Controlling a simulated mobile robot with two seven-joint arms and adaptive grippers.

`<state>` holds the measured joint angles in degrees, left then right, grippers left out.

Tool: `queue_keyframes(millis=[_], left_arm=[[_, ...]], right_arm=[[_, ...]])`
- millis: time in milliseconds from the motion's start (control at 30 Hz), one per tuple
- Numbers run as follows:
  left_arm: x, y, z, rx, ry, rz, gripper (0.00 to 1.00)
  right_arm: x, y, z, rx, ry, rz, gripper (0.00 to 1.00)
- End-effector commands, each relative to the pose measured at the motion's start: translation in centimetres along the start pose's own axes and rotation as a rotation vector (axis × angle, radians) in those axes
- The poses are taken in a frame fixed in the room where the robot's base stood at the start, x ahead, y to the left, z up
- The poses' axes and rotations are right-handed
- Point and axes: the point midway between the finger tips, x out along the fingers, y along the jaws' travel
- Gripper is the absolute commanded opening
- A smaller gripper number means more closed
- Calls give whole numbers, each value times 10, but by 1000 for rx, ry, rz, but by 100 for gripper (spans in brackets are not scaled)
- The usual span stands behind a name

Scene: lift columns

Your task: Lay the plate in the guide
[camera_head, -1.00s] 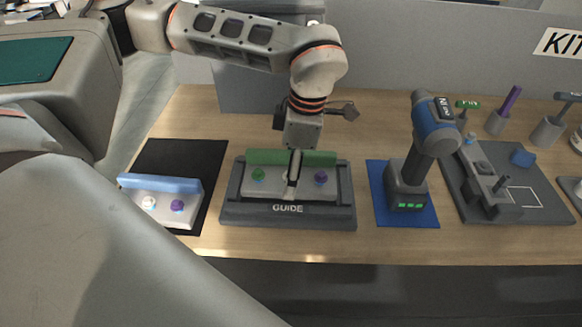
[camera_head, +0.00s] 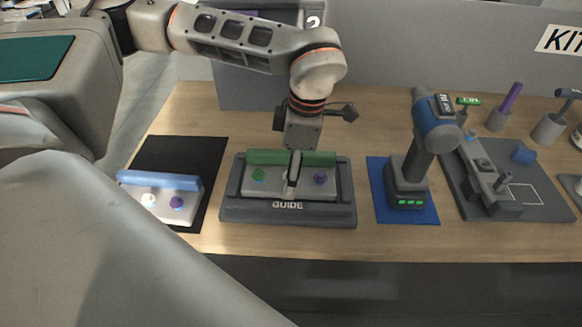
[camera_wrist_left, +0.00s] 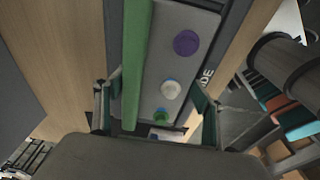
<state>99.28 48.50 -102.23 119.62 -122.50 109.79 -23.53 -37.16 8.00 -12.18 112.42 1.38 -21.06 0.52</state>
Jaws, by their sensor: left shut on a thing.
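The grey plate (camera_head: 307,186) has a green bar along its far edge and green and purple knobs. It lies within the dark frame of the guide (camera_head: 234,213) in the head view; whether it is fully seated I cannot tell. My left gripper (camera_head: 293,175) is above the plate's middle and shut on it, one finger crossing its front face. In the left wrist view the plate (camera_wrist_left: 180,70) runs between the fingers of my left gripper (camera_wrist_left: 155,110), and a white knob shows between the purple and green ones. My right gripper is not in view.
A second plate with a blue bar (camera_head: 160,182) rests on a black mat (camera_head: 190,148) to the left. A blue and grey power tool (camera_head: 432,125) stands on a blue mat (camera_head: 420,216) to the right. Beyond it is a grey fixture board (camera_head: 545,205).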

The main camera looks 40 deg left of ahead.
Motion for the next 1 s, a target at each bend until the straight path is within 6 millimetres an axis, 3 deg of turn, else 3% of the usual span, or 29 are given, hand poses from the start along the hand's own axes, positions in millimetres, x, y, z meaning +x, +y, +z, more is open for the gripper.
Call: queue_keyframes(millis=[1000], left_arm=[[4, 0, 1, 0, -1, 1, 30]], right_arm=[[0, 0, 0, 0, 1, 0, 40]])
